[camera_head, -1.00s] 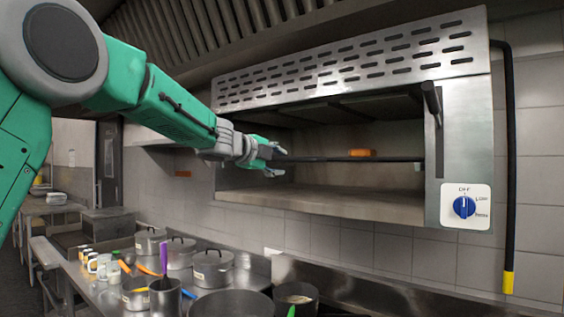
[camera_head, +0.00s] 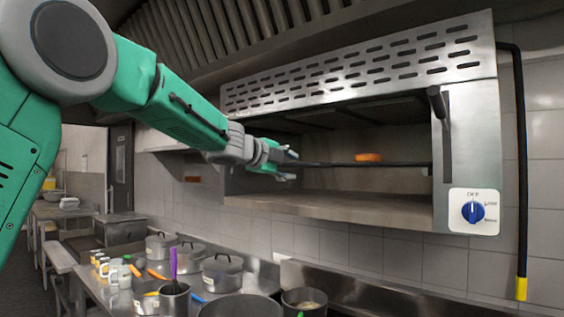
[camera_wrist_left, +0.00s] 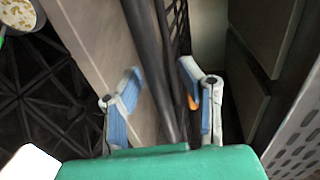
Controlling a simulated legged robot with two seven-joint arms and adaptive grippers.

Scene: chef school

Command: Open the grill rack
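The grill rack (camera_head: 400,164) is a thin dark bar and grid inside the steel wall grill (camera_head: 466,130). An orange-brown item (camera_head: 369,157) rests on it. My left gripper (camera_head: 292,165) is at the rack's left part, at the grill's front opening. In the left wrist view, its blue-padded fingers (camera_wrist_left: 162,78) are open, one on each side of the dark bar (camera_wrist_left: 148,45). The rack's black grid (camera_wrist_left: 181,25) shows beside the bar. Whether the fingers touch the bar is unclear. My right gripper is not in view.
The grill's lower steel shelf (camera_head: 340,207) lies below the rack. A blue knob (camera_head: 473,212) is on its right panel. Below stands a counter with lidded pots (camera_head: 222,272), a utensil container (camera_head: 174,298) and a pot of food (camera_head: 304,301).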

